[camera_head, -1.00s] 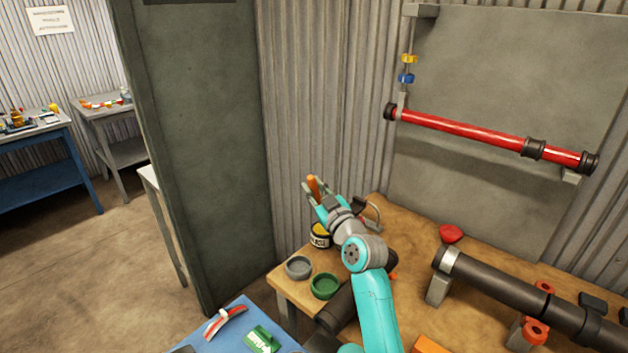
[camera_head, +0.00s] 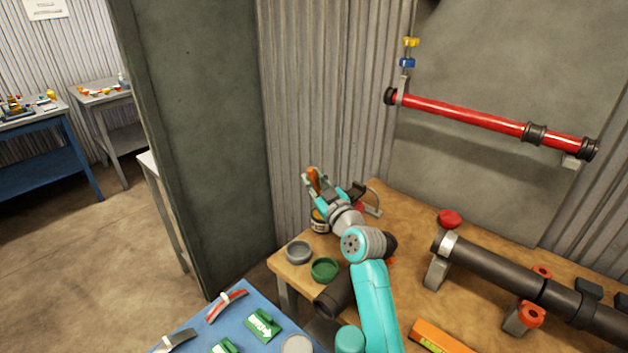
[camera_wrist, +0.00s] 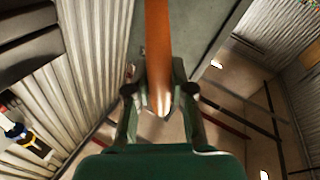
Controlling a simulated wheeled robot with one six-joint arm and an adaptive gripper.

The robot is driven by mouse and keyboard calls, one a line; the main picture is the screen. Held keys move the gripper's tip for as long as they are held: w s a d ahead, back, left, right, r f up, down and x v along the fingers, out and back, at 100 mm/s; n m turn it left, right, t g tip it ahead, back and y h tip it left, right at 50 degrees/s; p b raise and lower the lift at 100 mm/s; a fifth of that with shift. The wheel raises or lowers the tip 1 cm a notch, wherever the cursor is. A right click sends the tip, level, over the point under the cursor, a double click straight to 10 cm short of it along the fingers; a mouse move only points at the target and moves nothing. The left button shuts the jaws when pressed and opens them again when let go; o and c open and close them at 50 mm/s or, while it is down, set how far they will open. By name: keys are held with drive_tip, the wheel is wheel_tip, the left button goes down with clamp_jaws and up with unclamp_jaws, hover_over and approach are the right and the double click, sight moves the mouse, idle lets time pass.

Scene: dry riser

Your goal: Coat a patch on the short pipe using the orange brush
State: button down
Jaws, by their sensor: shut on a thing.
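My gripper (camera_head: 318,188) is shut on the orange brush (camera_head: 314,177) and holds it raised near the back left of the wooden bench. In the wrist view the orange handle (camera_wrist: 158,50) stands between the green fingers (camera_wrist: 160,100); bristles cannot be made out. A small labelled tin (camera_head: 319,222) sits just below the gripper, partly hidden by it. A short dark pipe (camera_head: 335,297) lies at the bench's left front, partly hidden behind my arm.
Grey (camera_head: 299,251) and green (camera_head: 324,269) round dishes sit at the bench's left edge. A longer dark pipe (camera_head: 500,270) on clamps fills the right. A red pipe (camera_head: 460,117) is on the wall. A blue table (camera_head: 190,335) is in front; a dark panel (camera_head: 205,150) stands left.

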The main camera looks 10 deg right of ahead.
drive_tip(key=shift+f, duration=0.65)
idle(1.1)
drive_tip(key=shift+r, duration=3.55)
